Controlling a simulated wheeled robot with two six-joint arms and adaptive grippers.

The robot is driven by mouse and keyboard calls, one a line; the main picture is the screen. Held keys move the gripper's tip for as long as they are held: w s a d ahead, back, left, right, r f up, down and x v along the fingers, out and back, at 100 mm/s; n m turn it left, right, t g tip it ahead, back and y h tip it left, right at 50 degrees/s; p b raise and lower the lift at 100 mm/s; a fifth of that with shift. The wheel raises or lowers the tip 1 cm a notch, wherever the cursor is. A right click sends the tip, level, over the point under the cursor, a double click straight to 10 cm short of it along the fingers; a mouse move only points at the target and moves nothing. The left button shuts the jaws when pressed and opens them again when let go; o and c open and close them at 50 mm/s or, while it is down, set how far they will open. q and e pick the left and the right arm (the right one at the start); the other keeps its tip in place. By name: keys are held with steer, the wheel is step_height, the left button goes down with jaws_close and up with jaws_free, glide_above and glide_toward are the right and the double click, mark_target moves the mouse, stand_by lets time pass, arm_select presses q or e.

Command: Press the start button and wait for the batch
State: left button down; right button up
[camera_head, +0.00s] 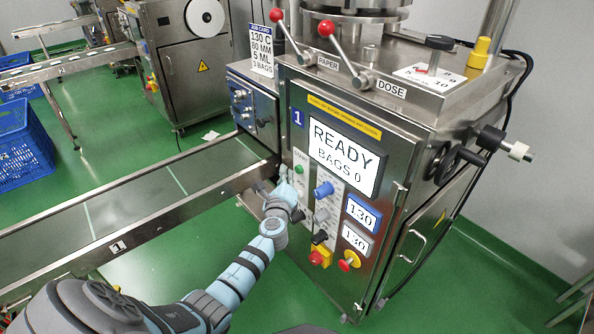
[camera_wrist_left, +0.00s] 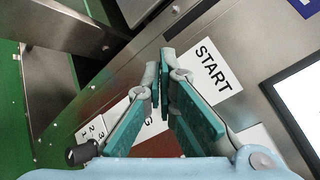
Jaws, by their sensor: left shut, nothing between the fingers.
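The packer's control panel (camera_head: 318,195) faces me. Its screen (camera_head: 344,157) reads READY, BAGS 0. The green start button (camera_head: 299,169) sits under a START label near the panel's upper left. My left gripper (camera_head: 284,174) is shut and empty, its tips close to the panel just left of and below the button. In the left wrist view my gripper (camera_wrist_left: 166,65) points at the panel, with the START label (camera_wrist_left: 212,65) right beside the fingers. The button cannot be made out there. I cannot tell whether the tips touch the panel.
A blue knob (camera_head: 323,189), darker knobs and a red stop button on yellow (camera_head: 350,260) are lower on the panel. A conveyor (camera_head: 130,200) runs left, beside my left arm. A job card (camera_head: 262,50) stands on top. Blue crates (camera_head: 22,150) are at far left.

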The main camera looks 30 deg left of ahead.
arm_select(q)
steer(key=shift+w, duration=0.1)
stand_by(0.7)
steer(key=shift+w+d, duration=0.15)
steer(key=shift+w, duration=0.2)
